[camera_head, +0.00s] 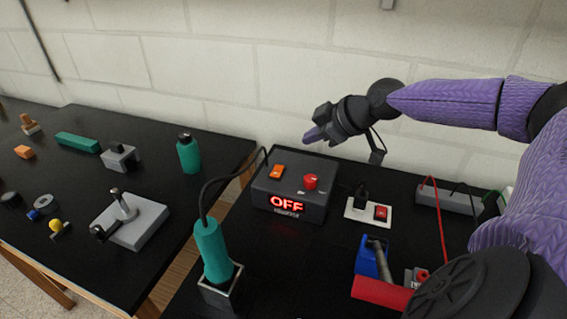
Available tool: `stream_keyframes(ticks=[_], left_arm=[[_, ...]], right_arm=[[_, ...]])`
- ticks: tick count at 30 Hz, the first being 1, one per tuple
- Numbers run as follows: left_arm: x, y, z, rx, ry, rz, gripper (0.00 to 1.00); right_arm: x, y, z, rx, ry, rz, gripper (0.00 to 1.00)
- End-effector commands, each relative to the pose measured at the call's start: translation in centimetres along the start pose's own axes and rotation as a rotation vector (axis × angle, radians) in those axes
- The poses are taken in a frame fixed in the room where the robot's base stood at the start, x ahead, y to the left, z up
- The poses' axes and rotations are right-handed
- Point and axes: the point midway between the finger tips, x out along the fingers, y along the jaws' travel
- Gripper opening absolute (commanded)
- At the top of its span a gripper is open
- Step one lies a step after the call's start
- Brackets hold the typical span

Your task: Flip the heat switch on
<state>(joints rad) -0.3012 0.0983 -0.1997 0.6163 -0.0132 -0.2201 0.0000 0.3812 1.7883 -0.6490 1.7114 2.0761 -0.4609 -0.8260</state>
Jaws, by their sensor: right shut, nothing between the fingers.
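A dark grey station box (262,191) stands on the black table, with a lit red display (287,204) reading OFF on its front. An orange rocker switch (276,171) is at the left of its top, and a red knob (310,182) is to the right of that. Which way the rocker is tilted is too small to tell. My right gripper (308,137) comes in from the right and points left. It is shut and empty, above the back of the box in the picture, apart from the switch. My left gripper is out of view.
A teal-handled tool (212,250) stands in a holder (222,291), its cable running to the box. A white plate with a plug and red switch (381,212) lies to the right. A wall is behind.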

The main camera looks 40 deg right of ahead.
Motion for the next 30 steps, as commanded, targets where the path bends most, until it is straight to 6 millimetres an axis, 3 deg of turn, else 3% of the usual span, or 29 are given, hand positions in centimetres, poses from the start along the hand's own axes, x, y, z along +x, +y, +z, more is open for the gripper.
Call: stream_keyframes(ticks=[5,18,24,30], left_arm=[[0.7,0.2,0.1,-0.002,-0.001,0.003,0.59],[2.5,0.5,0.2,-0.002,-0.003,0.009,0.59],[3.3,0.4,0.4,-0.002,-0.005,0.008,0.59],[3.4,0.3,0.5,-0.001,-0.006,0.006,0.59]], right_arm=[[1.6,-0.2,0.1,0.000,0.004,-0.007,0.00],[10.7,-0.1,0.4,0.005,0.000,-0.002,0.00],[12.6,-0.1,2.5,0.003,-0.002,-0.002,0.00],[12.9,0.0,2.9,0.001,-0.001,0.000,0.00]])
